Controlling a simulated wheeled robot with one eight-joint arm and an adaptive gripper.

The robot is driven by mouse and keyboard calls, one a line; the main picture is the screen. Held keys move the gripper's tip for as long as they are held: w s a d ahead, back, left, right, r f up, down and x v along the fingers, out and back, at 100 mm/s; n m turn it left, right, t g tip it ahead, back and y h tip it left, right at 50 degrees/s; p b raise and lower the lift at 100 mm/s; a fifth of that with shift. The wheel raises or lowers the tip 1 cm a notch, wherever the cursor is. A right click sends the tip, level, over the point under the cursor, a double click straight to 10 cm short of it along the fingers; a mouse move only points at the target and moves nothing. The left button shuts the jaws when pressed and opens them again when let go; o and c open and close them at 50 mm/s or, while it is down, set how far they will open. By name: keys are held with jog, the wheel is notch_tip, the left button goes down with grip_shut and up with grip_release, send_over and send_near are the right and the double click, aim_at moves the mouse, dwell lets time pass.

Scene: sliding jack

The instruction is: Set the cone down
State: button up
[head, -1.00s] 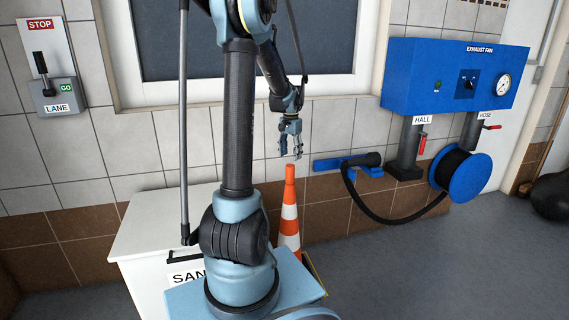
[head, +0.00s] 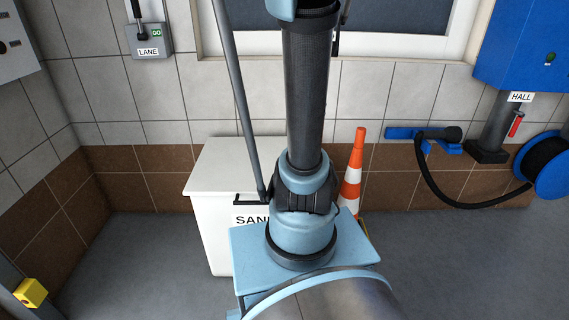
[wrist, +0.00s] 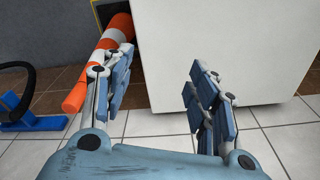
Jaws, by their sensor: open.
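The orange and white striped cone (head: 352,180) stands upright on the floor, against the right side of the white box in the head view. My arm and base hide its lower part. In the wrist view the cone (wrist: 98,62) lies at the upper left, with its orange tip towards the lower left. My gripper (wrist: 158,72) is open, with nothing between its fingers. The cone is to the left of and partly behind the left finger; I cannot tell whether they touch. The gripper is out of the head view.
The white box (head: 210,175), its label partly hidden, stands by the tiled wall. A blue bracket (head: 405,133) with a black hose is on the wall right of the cone, leading to a blue reel (head: 552,180). Grey floor (head: 450,260) is clear at the right.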

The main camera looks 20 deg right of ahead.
jog(key=s+a+f+n, duration=0.3)
jog(key=s+a+f, duration=0.1)
jog(key=s+a, duration=0.2)
jog(key=s+a+f+n+t, duration=0.1)
jog(key=s+a+f+n, duration=0.2)
jog(key=s+a, duration=0.3)
jog(key=s+f, duration=0.1)
jog(key=s, duration=0.1)
jog(key=shift+s+a+n, duration=0.3)
jog(key=shift+s+n, duration=0.05)
jog(key=shift+n, duration=0.05)
jog(key=shift+w+f, duration=0.1)
jog(key=shift+f, duration=0.05)
jog(key=shift+w+f, duration=0.15)
jog(key=shift+w, duration=0.2)
jog(key=c, duration=0.4)
jog(key=shift+c, duration=0.4)
